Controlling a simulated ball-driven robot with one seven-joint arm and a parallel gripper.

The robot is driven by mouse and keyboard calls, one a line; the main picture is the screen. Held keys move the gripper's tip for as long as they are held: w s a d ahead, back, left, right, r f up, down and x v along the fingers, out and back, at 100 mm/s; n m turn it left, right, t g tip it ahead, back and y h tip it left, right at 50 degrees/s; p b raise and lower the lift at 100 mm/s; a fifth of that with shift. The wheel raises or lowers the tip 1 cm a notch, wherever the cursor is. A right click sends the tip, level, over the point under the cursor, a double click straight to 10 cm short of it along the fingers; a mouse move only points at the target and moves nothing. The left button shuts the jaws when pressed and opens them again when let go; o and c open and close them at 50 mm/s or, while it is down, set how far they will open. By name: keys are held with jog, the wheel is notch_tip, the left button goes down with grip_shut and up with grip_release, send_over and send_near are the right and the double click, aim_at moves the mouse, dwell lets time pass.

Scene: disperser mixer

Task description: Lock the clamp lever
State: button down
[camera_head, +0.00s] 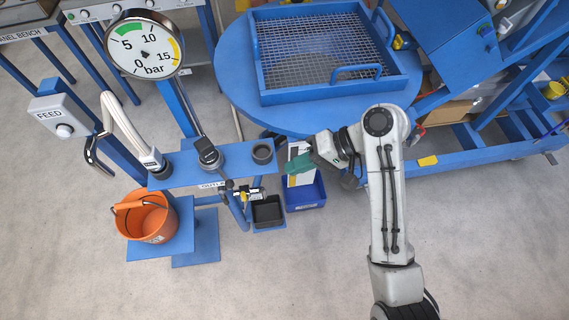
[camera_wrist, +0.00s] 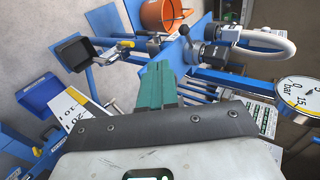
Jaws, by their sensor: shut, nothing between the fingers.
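A dark lever (camera_head: 199,138) with a labelled collar stands up from the blue crossbar (camera_head: 185,179), between the hose coupling (camera_head: 153,163) and an empty black ring (camera_head: 262,152). It looks like the clamp lever, and it leans up and left. In the wrist view a dark lever (camera_wrist: 188,40) shows beyond my fingers near the white hose (camera_wrist: 265,40). Whether it is locked I cannot tell. My gripper (camera_head: 297,164) has green fingers, shut and empty, to the right of the crossbar's end and apart from it. In the wrist view the fingertips (camera_wrist: 157,72) are together.
An orange bucket (camera_head: 146,218) stands below the coupling on a blue base. A pressure gauge (camera_head: 145,47) rises behind. A small yellow-handled fitting (camera_head: 246,194) and a black tray (camera_head: 267,210) sit below the crossbar. A round blue table (camera_head: 235,75) with a mesh tray (camera_head: 270,95) is behind.

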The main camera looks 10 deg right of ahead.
jog(key=shift+d+r, duration=0.1)
jog(key=shift+d, duration=0.05)
jog(key=p, duration=0.2)
send_near(225, 177)
notch_tip(225, 177, down, 5)
jog(key=s+a, duration=0.1)
jog(key=a, duration=0.2)
jog(key=shift+s, duration=0.15)
jog(key=shift+f, duration=0.25)
